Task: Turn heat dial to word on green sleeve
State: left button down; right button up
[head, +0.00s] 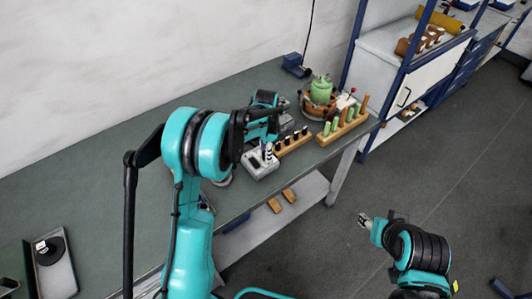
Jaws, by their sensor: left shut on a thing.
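My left gripper (284,118) is at the back of the bench, among small grey and dark gear. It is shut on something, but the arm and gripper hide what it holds. A small grey unit (258,167) with a black-and-white upright piece (269,152) stands just in front of the gripper. I cannot make out a heat dial or any lettering. Green upright pieces (327,129) stand in a wooden rack at the right, and I cannot tell which is the green sleeve. My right gripper (365,221) is over the floor, away from the bench; its jaws are too small to read.
A wooden rack (291,147) with dark pegs stands beside the grey unit. A green vessel (321,89) sits behind the racks. A tray (57,278) lies at the bench's left end. The middle of the bench (100,185) is clear. A blue-framed shelf (385,45) stands at the right.

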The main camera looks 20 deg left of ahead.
pick_arm(q)
jog(key=n, duration=0.4)
jog(key=shift+b, duration=0.3)
jog(key=n, duration=0.8)
jog(key=shift+n+b, duration=0.3)
jog(key=shift+b, duration=0.1)
jog(key=shift+n, duration=1.8)
jog(key=c, duration=1.2)
grip_release()
